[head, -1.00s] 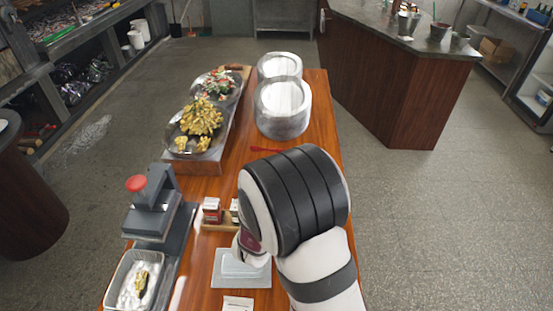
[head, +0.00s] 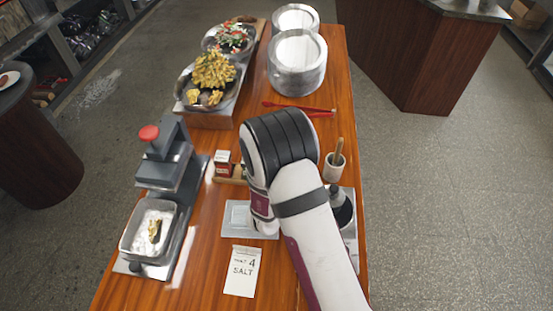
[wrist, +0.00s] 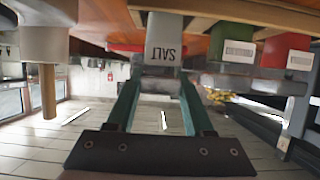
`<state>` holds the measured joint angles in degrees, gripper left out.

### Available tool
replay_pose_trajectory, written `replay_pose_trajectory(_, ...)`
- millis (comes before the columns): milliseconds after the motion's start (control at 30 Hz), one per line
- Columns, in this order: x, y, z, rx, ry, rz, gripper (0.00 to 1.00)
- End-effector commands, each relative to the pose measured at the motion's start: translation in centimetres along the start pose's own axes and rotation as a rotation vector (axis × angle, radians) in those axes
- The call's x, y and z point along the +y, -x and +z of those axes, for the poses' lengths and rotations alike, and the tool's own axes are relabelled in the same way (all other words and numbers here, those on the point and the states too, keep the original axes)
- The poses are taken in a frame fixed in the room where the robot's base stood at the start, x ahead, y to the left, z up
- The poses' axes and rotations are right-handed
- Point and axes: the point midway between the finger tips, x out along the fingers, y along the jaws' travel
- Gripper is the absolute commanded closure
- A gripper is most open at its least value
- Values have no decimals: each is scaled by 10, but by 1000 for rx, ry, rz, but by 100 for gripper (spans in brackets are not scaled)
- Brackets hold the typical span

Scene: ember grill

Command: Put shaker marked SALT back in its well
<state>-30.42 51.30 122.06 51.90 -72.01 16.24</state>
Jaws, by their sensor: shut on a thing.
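My gripper (wrist: 160,78) is shut on the shaker marked SALT (wrist: 163,38). In the wrist view the shaker is grey, its label reads upside down, and its metal top lies between the two green fingers. Its lower end meets or overlaps the edge of the wooden rack (wrist: 228,12); I cannot tell whether it is in a well. A green shaker (wrist: 232,42) and a red shaker (wrist: 285,52) stand in a row beside it. In the head view the rack (head: 232,180) and red shaker (head: 223,165) show left of my arm, which hides the SALT shaker and fingertips.
A card marked SALT (head: 243,270) lies at the table front, near a grey plate (head: 238,218). A press (head: 165,165) stands left. A white cup with a wooden handle (head: 335,167) stands right of my arm. Red tongs (head: 300,109) and stacked plates (head: 297,65) are behind.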

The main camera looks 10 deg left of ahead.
Motion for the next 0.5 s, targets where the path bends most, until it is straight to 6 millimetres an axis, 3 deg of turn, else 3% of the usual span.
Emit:
replay_pose_trajectory(467, 0, 2, 0, 1, 0, 0, 88)
replay_pose_trajectory(500, 0, 2, 0, 1, 0, 0, 46)
